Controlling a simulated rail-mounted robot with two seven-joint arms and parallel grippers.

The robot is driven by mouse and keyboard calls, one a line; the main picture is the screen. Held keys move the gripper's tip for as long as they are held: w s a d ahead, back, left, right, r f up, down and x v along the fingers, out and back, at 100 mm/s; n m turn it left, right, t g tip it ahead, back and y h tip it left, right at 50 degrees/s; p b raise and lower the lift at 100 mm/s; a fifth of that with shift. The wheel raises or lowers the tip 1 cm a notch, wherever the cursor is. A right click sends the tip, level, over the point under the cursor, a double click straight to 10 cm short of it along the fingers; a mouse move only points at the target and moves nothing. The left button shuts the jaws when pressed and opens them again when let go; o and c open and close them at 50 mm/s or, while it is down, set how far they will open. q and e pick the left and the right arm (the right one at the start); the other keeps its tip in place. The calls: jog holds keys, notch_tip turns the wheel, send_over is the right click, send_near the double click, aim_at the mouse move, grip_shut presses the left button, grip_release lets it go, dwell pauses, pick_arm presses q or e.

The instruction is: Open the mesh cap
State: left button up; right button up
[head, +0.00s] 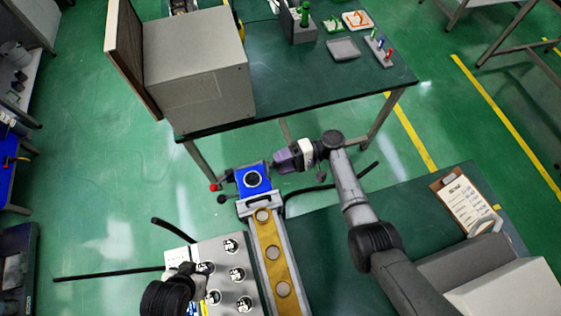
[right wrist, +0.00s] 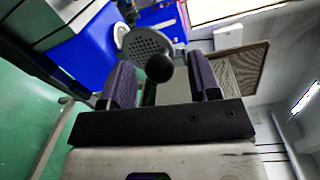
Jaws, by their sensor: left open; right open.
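The mesh cap (right wrist: 146,43) is a grey perforated disc on the blue unit (right wrist: 92,50) in the right wrist view. A black ball knob (right wrist: 159,68) shows in front of the cap's lower edge, between the fingers of my right gripper (right wrist: 162,84). The fingers are open and apart from the knob on both sides. My left gripper (head: 188,268) is open over the grey panel at lower left.
A yellow-topped rail (head: 270,262) with round discs runs from the blue unit toward me. The grey panel (head: 225,255) carries several round dials. A large grey box (head: 200,75) with an open door stands on the green table (head: 300,85) behind. A clipboard (head: 464,203) lies at right.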

jog(key=b+v, duration=0.3)
jog(key=v, duration=1)
jog(key=shift+d, duration=0.15)
